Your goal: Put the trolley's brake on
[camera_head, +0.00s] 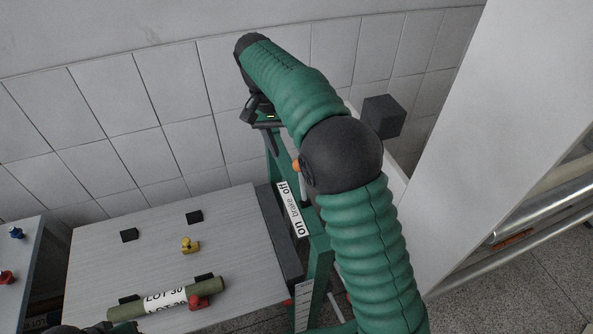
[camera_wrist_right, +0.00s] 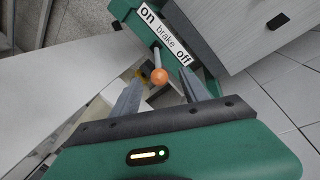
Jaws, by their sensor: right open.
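The brake lever ends in an orange knob (camera_head: 297,165), partly hidden behind my right arm in the head view. The knob (camera_wrist_right: 159,75) and its pale rod show fully in the right wrist view. A white label (camera_head: 292,208) on the green trolley frame (camera_head: 320,250) reads on, brake, off; the knob shows nearer its off end. In the right wrist view the label (camera_wrist_right: 165,35) lies beyond the knob. My right gripper (camera_head: 262,128) is open, its fingers (camera_wrist_right: 162,92) on either side of the knob's line of sight; contact cannot be told. A dark part of my left gripper shows at the bottom left edge.
A tiled wall stands behind. A large pale panel (camera_head: 490,130) closes off the right side.

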